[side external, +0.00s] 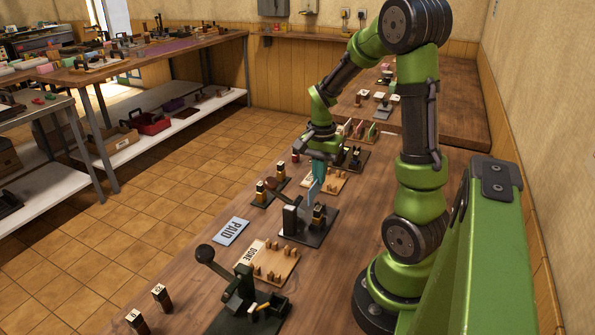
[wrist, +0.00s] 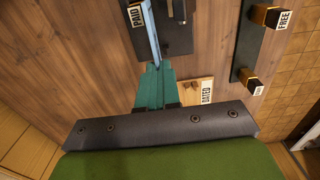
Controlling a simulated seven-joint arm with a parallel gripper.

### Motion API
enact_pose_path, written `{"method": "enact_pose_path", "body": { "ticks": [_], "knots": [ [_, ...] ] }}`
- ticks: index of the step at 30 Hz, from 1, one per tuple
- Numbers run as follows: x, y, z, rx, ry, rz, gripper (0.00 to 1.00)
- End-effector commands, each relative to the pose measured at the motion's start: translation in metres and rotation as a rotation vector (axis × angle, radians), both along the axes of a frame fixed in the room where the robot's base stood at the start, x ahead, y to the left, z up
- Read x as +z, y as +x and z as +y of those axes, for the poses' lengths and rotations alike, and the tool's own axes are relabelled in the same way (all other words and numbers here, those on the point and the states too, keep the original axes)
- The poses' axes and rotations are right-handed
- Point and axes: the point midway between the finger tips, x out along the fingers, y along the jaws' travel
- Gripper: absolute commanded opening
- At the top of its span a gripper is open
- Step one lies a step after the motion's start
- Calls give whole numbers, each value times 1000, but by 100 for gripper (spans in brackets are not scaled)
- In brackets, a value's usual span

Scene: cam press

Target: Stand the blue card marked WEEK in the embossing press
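My gripper (side external: 318,178) points down over the middle of the bench, its teal fingers shut on a blue card (side external: 311,194). In the wrist view the fingers (wrist: 156,70) meet at the card (wrist: 151,35), which shows nearly edge-on. Its marking cannot be read. The card is tilted in the side view, its lower end close to a press with a black base (side external: 308,238) and an upright dark block. In the wrist view the card passes beside a stamp block marked PAID (wrist: 137,16). Whether the card touches the press is unclear.
A pale blue card marked PAID (side external: 231,232) lies flat on the bench. A pegged wooden rack marked DONE (side external: 275,262) and a dark green lever press (side external: 240,300) stand nearer the camera. A stamp holder (wrist: 256,50) stands right of the press in the wrist view.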

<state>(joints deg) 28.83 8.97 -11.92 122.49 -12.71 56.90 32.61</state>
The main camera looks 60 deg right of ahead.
Motion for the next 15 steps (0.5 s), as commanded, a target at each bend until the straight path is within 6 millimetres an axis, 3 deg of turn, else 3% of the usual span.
{"method": "enact_pose_path", "body": {
  "ticks": [15],
  "knots": [
    [-39, 0, 0, 0, 2, 2, 0]
  ]
}}
